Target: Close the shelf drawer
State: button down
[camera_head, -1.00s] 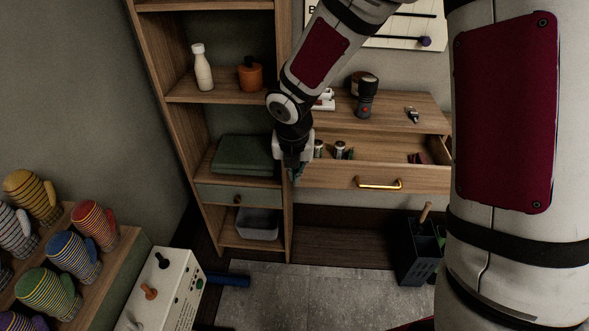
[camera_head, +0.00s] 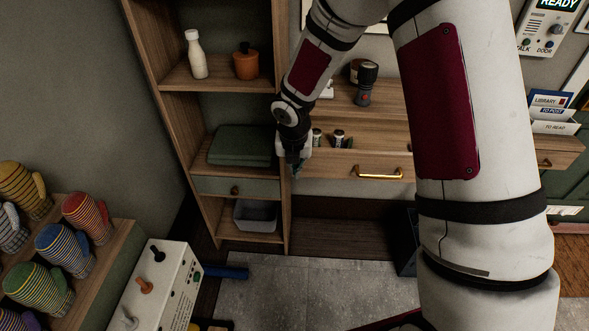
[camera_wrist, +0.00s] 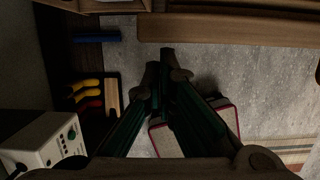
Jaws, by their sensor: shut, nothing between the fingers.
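The shelf drawer (camera_head: 212,186) has a grey-green front with a small round knob (camera_head: 235,190). It sits low in the wooden shelf unit (camera_head: 285,215), and its front looks about flush with the frame. My gripper (camera_head: 296,172) is shut and empty, pointing down, right of this drawer and close to the shelf's right upright. Its shut fingertips also show in the wrist view (camera_wrist: 167,58). Whether the gripper touches either is unclear.
A green folded item (camera_head: 240,146) lies above the shelf drawer, and a grey bin (camera_head: 255,216) stands below. A white control box (camera_head: 160,285) and a rack of striped mitts (camera_head: 95,265) are at lower left. A dark holder (camera_head: 403,240) stands under the desk.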

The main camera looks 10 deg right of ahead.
jog(key=w+d+b, duration=0.1)
jog(key=w+d, duration=0.1)
jog(key=w, duration=0.5)
jog(key=w+d+b, duration=0.1)
jog(key=w+d, duration=0.2)
jog(key=w, duration=0.5)
jog(key=shift+w+r, duration=0.1)
jog(key=shift+w, duration=0.05)
jog(key=shift+a, duration=0.1)
